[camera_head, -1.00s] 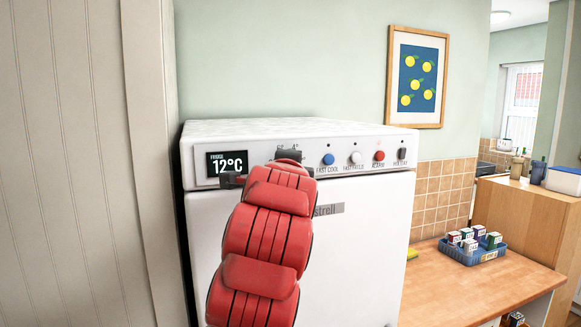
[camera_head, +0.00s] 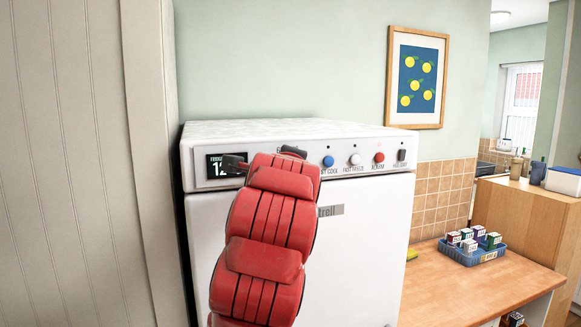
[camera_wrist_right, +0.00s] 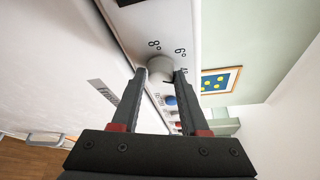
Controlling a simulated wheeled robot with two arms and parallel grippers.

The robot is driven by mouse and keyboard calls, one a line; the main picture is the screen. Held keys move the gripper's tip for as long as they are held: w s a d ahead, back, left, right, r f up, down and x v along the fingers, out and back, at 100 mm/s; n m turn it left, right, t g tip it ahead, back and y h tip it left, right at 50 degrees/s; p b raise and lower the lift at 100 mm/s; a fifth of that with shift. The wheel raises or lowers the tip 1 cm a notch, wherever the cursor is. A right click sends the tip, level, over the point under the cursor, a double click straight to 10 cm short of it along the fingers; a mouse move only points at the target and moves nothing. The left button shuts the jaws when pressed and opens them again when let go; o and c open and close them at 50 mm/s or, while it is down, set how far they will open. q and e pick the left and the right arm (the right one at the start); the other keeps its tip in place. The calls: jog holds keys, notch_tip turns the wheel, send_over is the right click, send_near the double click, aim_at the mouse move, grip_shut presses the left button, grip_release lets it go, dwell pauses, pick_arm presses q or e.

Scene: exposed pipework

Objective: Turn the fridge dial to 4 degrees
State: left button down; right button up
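The white fridge (camera_head: 360,235) has a control panel with a digital display (camera_head: 214,165). My right arm partly covers the display; a leading 1 shows, and the rest is hard to read. My right gripper (camera_wrist_right: 160,72) is at the panel. Printed marks 8°, 6° and, partly hidden, 4° stand around the dial. In the head view my red arm hides the dial. My left gripper is in neither view.
Right of the dial are a blue knob (camera_head: 328,161), a white knob (camera_head: 354,159), a red knob (camera_head: 379,157) and a dark switch (camera_head: 401,155). A blue tray (camera_head: 487,256) of small boxes stands on the wooden counter (camera_head: 470,292). A wall panel (camera_head: 70,160) is close on the left.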

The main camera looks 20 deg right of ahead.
jog(key=o, duration=0.4)
jog(key=shift+w, duration=0.1)
jog(key=b+v, duration=0.6)
jog(key=v, duration=1.1)
jog(key=shift+s+a, duration=0.15)
jog(key=shift+s, duration=0.1)
